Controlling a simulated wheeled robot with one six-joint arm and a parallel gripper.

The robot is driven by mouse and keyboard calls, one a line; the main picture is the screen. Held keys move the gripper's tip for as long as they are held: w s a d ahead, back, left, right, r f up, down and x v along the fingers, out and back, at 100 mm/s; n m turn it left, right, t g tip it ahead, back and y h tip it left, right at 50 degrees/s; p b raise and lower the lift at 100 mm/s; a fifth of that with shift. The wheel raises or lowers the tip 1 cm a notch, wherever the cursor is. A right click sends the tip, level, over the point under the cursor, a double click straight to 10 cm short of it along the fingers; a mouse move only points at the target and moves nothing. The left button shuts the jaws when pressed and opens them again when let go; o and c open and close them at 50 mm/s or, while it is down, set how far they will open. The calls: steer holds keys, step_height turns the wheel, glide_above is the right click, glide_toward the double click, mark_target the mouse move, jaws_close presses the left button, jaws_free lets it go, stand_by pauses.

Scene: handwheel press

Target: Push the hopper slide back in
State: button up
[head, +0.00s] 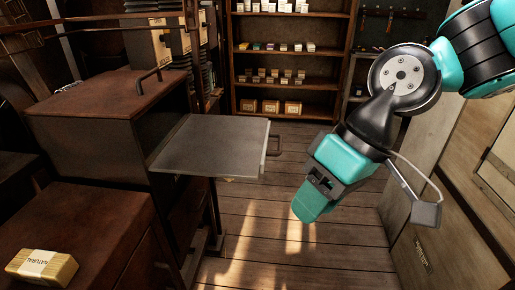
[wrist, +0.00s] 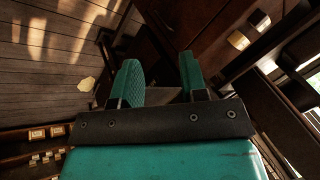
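The hopper slide (head: 212,146) is a flat grey plate. In the head view it sticks out to the right from the side of the brown hopper cabinet (head: 110,115). My gripper (head: 310,205) is to the right of the slide and handle, apart from both, and points down. In the wrist view its two teal fingers (wrist: 160,78) stand apart with nothing clearly held between them. The slide is hard to make out in the wrist view, partly behind the fingers.
A yellow packet (head: 42,266) lies on a brown surface at lower left. Shelves (head: 290,60) with small boxes stand at the back. A pale cabinet (head: 450,220) is at the right. The wooden floor (head: 270,240) is clear between. A pale scrap (wrist: 86,84) shows in the wrist view.

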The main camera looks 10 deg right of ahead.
steer(key=w+d+f+m+t+y, duration=0.1)
steer(key=w+d+f+m+y, duration=0.1)
steer(key=w, duration=0.5)
steer(key=w+d+f+m+t+y, duration=0.1)
steer(key=w+f+m+y, duration=0.15)
steer(key=w, duration=0.35)
steer(key=m+t+y, duration=0.2)
steer(key=m+t, duration=0.6)
steer(key=m, duration=0.1)
glide_toward(280, 143)
steer(key=p+x, duration=0.1)
steer(key=x, duration=0.2)
steer(key=p+x, duration=0.1)
steer(key=x, duration=0.3)
steer(key=p+x, duration=0.1)
steer(key=x, duration=0.2)
steer(key=shift+w+f, duration=0.15)
steer(key=shift+f, duration=0.2)
jaws_close()
